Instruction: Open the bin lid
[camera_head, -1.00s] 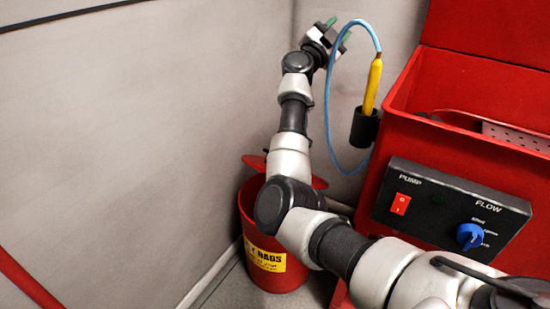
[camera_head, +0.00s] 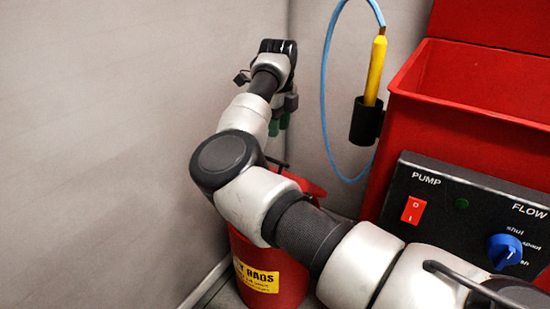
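The bin is a red can (camera_head: 292,287) with a yellow label (camera_head: 258,277) reading in part "RAGS". It stands on the floor at the lower middle, and my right arm hides much of it. Part of its red lid (camera_head: 306,185) shows behind my arm; how far the lid is open or shut cannot be told. My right gripper (camera_head: 279,123), with green fingertips, points down above the bin's far side, apart from the lid. Its fingers are partly hidden by the arm, and their opening is unclear. My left gripper is out of view.
A red parts washer tank (camera_head: 460,124) stands at the right with a black pump and flow panel (camera_head: 462,212). A yellow brush (camera_head: 375,70) with a blue hose (camera_head: 325,90) sits in a black holder (camera_head: 366,122). Grey walls (camera_head: 110,130) close off the left and back.

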